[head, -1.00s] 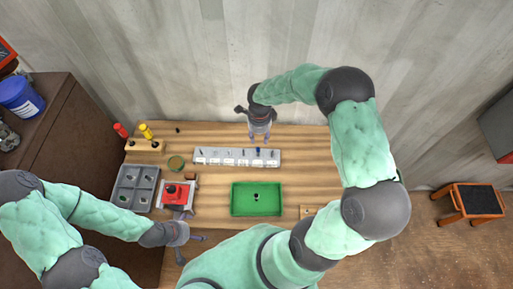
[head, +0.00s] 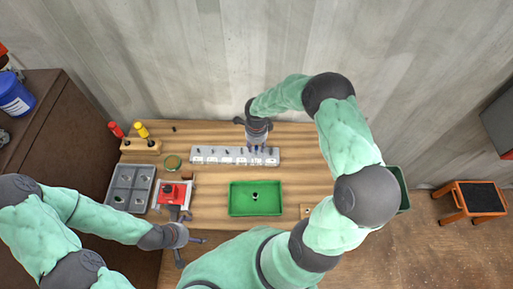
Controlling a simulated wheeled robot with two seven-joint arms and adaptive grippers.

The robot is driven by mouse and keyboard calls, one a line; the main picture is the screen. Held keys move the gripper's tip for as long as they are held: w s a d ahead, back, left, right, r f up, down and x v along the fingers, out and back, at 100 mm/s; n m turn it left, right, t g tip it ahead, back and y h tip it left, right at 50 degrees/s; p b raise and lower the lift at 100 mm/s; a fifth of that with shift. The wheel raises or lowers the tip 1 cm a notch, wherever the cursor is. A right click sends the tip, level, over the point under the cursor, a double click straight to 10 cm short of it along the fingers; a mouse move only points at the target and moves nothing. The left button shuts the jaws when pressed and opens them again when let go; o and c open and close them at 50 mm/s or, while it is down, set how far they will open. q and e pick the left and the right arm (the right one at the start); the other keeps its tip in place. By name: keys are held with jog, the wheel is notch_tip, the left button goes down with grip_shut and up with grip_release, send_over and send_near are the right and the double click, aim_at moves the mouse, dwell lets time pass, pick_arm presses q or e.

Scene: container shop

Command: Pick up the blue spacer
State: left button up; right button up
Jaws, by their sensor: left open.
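A pale grey rack (head: 222,161) with a row of small labelled slots and small dark pieces along its top stands at the back of the wooden bench. My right gripper (head: 257,149) points down at the right part of this rack, with its fingertips at the row of pieces. The blue spacer cannot be made out clearly there; the fingers cover that spot. Whether they are open or shut on anything is too small to tell. My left gripper (head: 192,251) is open and empty at the bench's front edge, in front of the red fixture (head: 173,193).
A green tray (head: 240,211) with a small dark piece lies mid-bench. A green bin (head: 403,190) shows beyond my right arm.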

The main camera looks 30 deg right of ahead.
jog(key=c, duration=0.7)
